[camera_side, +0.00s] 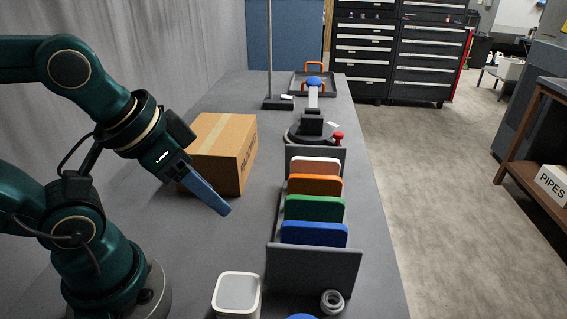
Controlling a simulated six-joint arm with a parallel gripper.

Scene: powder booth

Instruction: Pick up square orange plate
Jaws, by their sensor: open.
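The square orange plate (315,185) stands on edge in a grey rack (314,268). A blue plate (314,233) stands nearest the front. Only the upper part of the orange plate shows; the green plate hides its lower part. My gripper (222,208) is open and empty, to the left of the rack, angled down to the right. It is apart from the plates. Its fingers overlap in this view.
A cardboard box (222,150) stands just behind my gripper. A white container (236,295) and a grey ring (332,301) are at the front. A device with a red knob (338,137) stands behind the rack, and a dark tray (299,85) lies farther back. The table's right edge is close to the rack.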

